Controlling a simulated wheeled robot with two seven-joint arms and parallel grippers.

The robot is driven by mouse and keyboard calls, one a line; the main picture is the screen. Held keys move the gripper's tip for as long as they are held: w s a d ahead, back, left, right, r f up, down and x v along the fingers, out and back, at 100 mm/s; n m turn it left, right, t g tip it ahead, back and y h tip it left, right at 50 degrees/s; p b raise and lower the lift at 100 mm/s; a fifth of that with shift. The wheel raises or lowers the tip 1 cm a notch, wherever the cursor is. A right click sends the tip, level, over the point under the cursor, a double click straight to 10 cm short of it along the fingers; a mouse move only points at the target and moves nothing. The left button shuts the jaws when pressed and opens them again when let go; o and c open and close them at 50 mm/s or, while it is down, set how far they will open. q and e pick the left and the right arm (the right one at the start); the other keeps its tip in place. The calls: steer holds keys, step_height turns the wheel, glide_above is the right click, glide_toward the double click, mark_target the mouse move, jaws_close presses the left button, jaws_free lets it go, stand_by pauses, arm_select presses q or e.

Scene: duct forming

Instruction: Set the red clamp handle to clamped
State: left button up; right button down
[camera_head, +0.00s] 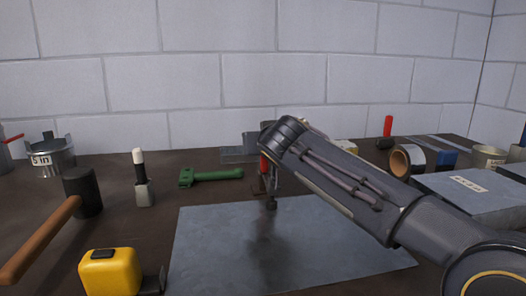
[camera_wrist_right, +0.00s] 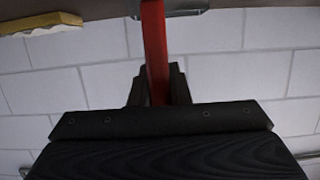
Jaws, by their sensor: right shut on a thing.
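The red clamp handle (camera_wrist_right: 155,45) shows as a red bar in the right wrist view, running from the top edge down between the fingers of my right gripper (camera_wrist_right: 158,88). The gripper is shut on it. In the head view a short piece of the red handle (camera_head: 264,164) shows just left of my right wrist, above the back edge of the grey sheet. My arm hides most of the clamp and the fingers there. My left gripper is in neither view.
A grey metal sheet (camera_head: 225,240) lies on the dark bench. A tape roll (camera_head: 407,160) and grey box (camera_head: 470,188) stand right.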

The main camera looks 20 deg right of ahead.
stand_by(0.3)
steer(key=c, duration=1.4)
jaws_free()
steer(key=shift+o, duration=0.2)
steer(key=v, duration=0.7)
steer(key=shift+s+a+r, duration=0.1)
steer(key=shift+s, duration=0.25)
steer(key=shift+s, duration=0.1)
